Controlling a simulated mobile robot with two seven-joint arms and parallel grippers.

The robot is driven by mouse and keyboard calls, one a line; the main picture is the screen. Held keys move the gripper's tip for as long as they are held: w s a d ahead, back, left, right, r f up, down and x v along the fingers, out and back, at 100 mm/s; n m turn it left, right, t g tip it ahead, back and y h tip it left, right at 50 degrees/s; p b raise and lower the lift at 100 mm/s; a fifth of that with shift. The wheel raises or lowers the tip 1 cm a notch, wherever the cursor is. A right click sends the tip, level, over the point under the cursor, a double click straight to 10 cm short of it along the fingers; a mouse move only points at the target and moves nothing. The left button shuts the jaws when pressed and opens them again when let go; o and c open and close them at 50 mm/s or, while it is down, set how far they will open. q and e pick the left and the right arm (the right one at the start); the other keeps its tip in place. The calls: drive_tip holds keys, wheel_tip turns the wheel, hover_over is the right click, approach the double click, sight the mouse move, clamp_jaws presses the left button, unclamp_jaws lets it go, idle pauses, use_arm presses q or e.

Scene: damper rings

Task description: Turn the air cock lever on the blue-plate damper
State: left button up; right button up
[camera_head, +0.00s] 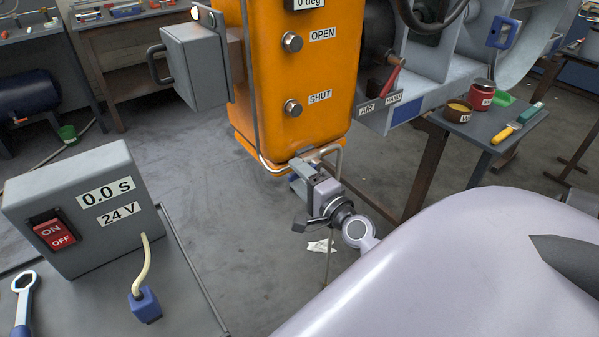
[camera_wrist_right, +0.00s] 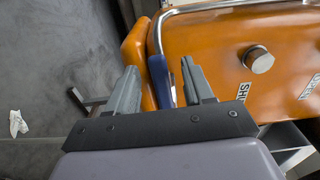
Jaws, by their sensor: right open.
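The orange actuator (camera_head: 300,85) with OPEN and SHUT buttons stands at the top middle, and its lower part shows in the right wrist view (camera_wrist_right: 215,50). A thin metal pipe runs along its edge. A blue lever-like part (camera_wrist_right: 160,80) sits by this pipe, between the fingers of my right gripper (camera_wrist_right: 160,85); I cannot tell whether either finger touches it. My right gripper (camera_head: 308,170) is open just below the actuator's bottom edge, hiding much of the blue part in the head view. A blue plate (camera_head: 408,111) is below the AIR/HAND sign. My left gripper is not in view.
A red lever (camera_head: 392,76) is above the AIR/HAND sign. A grey box with a handle (camera_head: 197,65) hangs left of the actuator. A grey timer box (camera_head: 85,210) stands front left. A small table (camera_head: 485,130) with cans and a brush is at right.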

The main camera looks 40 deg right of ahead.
drive_tip(key=shift+s+a, duration=0.1)
drive_tip(key=shift+s, duration=0.8)
drive_tip(key=shift+s+a+b, duration=0.2)
drive_tip(key=shift+s+b, duration=0.15)
drive_tip(key=shift+s, duration=1.15)
drive_tip(key=shift+s+a+b, duration=0.15)
drive_tip(key=shift+s+b, duration=0.15)
drive_tip(key=shift+s, duration=1.15)
